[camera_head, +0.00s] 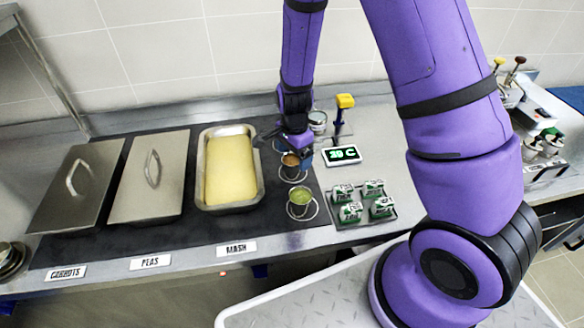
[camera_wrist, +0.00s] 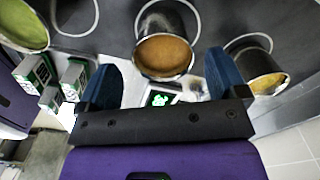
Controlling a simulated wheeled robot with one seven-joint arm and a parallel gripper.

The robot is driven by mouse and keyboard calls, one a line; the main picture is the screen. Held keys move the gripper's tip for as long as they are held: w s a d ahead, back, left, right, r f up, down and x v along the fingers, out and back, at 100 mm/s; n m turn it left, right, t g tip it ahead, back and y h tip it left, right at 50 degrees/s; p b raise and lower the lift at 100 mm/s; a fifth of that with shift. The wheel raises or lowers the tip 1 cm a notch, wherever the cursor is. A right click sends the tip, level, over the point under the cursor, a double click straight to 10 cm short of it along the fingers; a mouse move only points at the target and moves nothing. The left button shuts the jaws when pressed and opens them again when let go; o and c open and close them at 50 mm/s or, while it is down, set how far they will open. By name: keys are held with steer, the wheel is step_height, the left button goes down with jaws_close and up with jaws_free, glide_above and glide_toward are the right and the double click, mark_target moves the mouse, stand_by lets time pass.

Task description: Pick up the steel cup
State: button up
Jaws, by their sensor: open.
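Steel cups holding sauce stand in wire rings in a row on the dark mat. One with brown-orange contents (camera_head: 290,161) is just below my gripper (camera_head: 297,148) in the head view and partly hidden by it. In the wrist view this cup (camera_wrist: 163,55) lies ahead of and between the two blue fingers of my gripper (camera_wrist: 160,66). The gripper is open and nothing is held. A cup with green contents (camera_head: 300,197) stands nearer the counter's front edge. Which cup is meant, I cannot tell.
A tray of mash (camera_head: 259,190) and two lidded pans (camera_head: 150,180) are to the left. A scale display (camera_head: 341,155), a yellow-topped device (camera_head: 345,101) and several small green-white packs (camera_head: 350,212) are to the right. The mat's front strip is clear.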

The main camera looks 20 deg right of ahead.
steer(key=shift+w+a+f, duration=0.1)
steer(key=shift+a+f, duration=0.05)
steer(key=shift+f, duration=1.25)
steer(key=shift+w+a+f, duration=0.1)
steer(key=shift+f, duration=1.25)
steer(key=shift+s, duration=0.1)
steer(key=c, duration=1.1)
steer(key=shift+r, duration=0.1)
step_height(320, 180, up, 10)
